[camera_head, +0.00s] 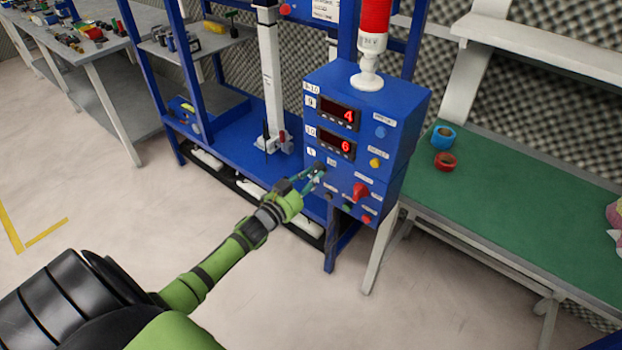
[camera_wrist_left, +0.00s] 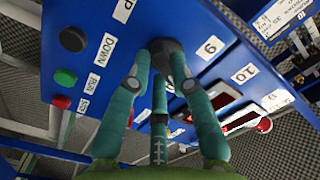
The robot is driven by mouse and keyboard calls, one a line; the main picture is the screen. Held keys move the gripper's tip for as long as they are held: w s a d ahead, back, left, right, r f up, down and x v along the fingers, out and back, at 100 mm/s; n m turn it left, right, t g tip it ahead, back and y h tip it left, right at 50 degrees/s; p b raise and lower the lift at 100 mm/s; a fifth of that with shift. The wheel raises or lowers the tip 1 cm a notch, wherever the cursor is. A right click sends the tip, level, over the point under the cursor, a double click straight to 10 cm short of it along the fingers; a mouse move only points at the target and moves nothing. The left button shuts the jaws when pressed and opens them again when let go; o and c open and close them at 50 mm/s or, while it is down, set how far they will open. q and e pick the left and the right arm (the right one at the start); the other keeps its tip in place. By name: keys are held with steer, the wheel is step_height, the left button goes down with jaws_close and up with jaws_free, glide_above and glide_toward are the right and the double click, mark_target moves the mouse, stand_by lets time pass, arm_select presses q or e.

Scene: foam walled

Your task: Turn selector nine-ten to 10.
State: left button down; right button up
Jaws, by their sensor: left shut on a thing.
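The dark round selector knob (camera_wrist_left: 165,47) sits on the blue control box (camera_head: 410,120). In the left wrist view it is beside the labels 9 (camera_wrist_left: 210,47) and 10 (camera_wrist_left: 244,74). My left gripper (camera_head: 316,177) reaches the lower left of the box's front. Its teal fingers (camera_wrist_left: 160,70) are shut around the knob. The fingers partly cover the knob, and I cannot read where its pointer stands.
The box carries two red displays, showing 4 (camera_head: 346,115) and 6 (camera_head: 344,148). A red knob (camera_head: 361,191) is close to the right of my gripper. A blue button (camera_head: 380,132) and a yellow button (camera_head: 375,163) are above it. A green-topped table (camera_head: 500,210) stands right.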

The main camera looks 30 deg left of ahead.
arm_select(q)
steer(key=shift+m, duration=0.3)
steer(key=c, duration=1.1)
jaws_free()
steer(key=s+a, duration=0.1)
steer(key=s, duration=1.1)
